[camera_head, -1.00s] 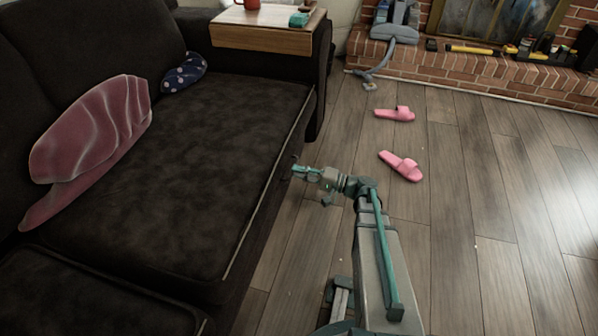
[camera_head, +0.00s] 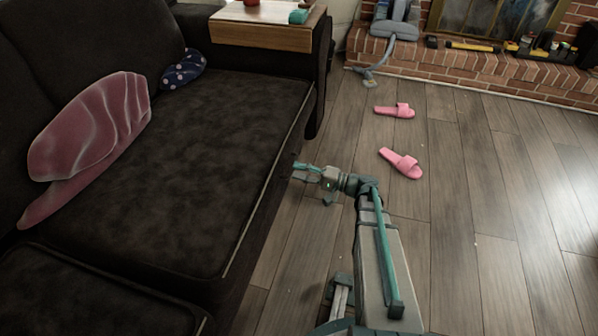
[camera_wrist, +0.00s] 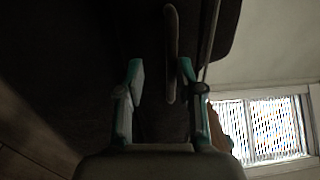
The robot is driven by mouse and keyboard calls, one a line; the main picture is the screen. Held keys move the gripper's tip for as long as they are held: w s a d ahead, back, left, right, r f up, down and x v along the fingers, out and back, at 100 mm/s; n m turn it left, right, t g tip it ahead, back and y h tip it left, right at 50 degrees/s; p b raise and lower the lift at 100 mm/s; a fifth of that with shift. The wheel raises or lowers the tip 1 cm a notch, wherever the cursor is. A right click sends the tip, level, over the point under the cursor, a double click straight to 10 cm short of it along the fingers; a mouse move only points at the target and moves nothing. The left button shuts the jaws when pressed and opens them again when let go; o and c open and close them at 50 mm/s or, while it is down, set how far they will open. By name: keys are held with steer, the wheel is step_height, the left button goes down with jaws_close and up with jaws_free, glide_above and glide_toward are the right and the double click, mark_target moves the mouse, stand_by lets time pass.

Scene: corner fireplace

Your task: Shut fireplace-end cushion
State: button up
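The fireplace-end cushion (camera_head: 215,150) is the dark seat cushion beside the wooden-topped armrest. It has light piping along its front edge and looks roughly flat; I cannot tell whether it is slightly raised. My gripper (camera_head: 297,171) is at this front edge, on the floor side, pointing toward the sofa. In the wrist view my gripper (camera_wrist: 161,72) is open, its two teal fingers apart. A thin grey bar (camera_wrist: 171,50) stands out ahead between the fingers, nearer the right one. No contact with it is clear. The dark sofa surface fills most of that view.
A pink cloth-like cushion (camera_head: 95,130) and a dotted blue pillow (camera_head: 184,70) lie on the sofa. The armrest (camera_head: 262,38) bounds the far end. Pink slippers (camera_head: 401,163) lie on the floor. A vacuum (camera_head: 395,22) stands by the brick hearth (camera_head: 480,68). The floor at right is clear.

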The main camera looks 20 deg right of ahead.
steer(key=r+v, duration=0.1)
steer(key=v, duration=1)
steer(key=shift+d+f, duration=0.25)
steer(key=shift+f, duration=0.25)
steer(key=s+a+f+m+g+h+p, duration=0.1)
steer(key=s+a+f+g+h+p, duration=0.6)
steer(key=s+f, duration=0.3)
steer(key=s+a+n+g+h+p, duration=0.1)
steer(key=s+g+p, duration=0.2)
steer(key=s+p, duration=0.2)
steer(key=s+a+g+h+p, duration=0.1)
steer(key=s+g+h+p, duration=0.1)
steer(key=s+p, duration=0.35)
steer(key=s+a+r+n+g+h+p, duration=0.2)
steer(key=s+r+p, duration=0.6)
steer(key=p, duration=0.4)
steer(key=s+a+r+n+g+h+p, duration=0.2)
steer(key=s+r+n+h+p, duration=0.2)
steer(key=s+r+p, duration=0.5)
steer(key=shift+r+g+p, duration=0.4)
steer(key=shift+r+p, duration=0.5)
steer(key=shift+p, duration=0.6)
